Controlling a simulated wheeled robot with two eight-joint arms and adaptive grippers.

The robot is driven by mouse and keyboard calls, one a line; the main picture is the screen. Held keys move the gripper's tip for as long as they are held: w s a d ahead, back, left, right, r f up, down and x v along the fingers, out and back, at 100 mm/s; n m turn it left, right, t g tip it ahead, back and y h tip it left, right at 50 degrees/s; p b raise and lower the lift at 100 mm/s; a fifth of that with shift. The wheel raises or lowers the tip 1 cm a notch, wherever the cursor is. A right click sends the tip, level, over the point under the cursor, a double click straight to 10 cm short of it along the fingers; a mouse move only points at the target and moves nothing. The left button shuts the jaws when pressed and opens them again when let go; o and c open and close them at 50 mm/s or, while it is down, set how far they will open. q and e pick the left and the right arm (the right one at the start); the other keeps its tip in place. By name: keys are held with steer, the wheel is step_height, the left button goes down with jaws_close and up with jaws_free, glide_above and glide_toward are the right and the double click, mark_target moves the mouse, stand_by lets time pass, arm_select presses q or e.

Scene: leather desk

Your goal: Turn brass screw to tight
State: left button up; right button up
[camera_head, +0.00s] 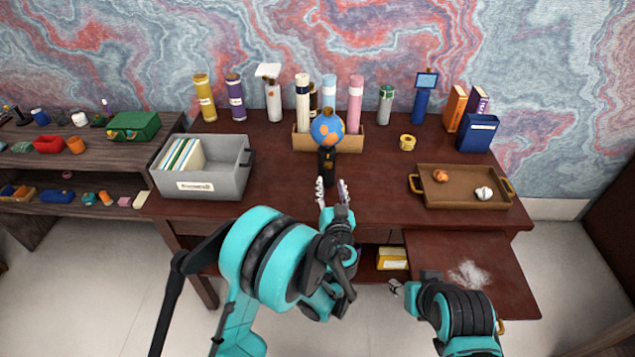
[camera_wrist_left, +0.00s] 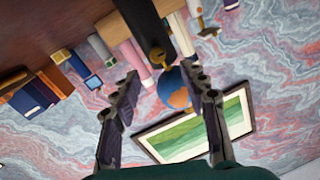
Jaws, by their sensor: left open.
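A small globe (camera_head: 327,127), blue with orange patches, stands on a dark stand (camera_head: 326,163) at the middle of the desk. In the left wrist view, which is upside down, the globe (camera_wrist_left: 173,88) shows between my fingers, beyond their tips. A small brass piece (camera_wrist_left: 157,56), which looks like the screw, sits at the end of the black stand (camera_wrist_left: 145,25), beside the globe. How tight it is cannot be told. My left gripper (camera_head: 331,188) is open and empty, in front of the stand and apart from it. My right gripper (camera_head: 397,287) is low at the front right; its jaws are unclear.
A grey file bin (camera_head: 222,185) stands left on the desk (camera_head: 285,200). A wooden holder (camera_head: 300,142) with several rolled tubes is behind the globe. A brown tray (camera_head: 460,203) with two small objects lies right, below several books (camera_head: 478,133). An open drawer (camera_head: 430,260) juts out front right.

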mark_target(329, 167)
arm_select(q)
steer(key=w, duration=0.2)
steer(key=w+b, duration=0.1)
steer(key=w, duration=0.2)
steer(key=w+b, duration=0.1)
steer(key=w, duration=0.1)
steer(key=shift+w+a+f, duration=0.25)
steer(key=shift+w+a, duration=0.1)
jaws_close()
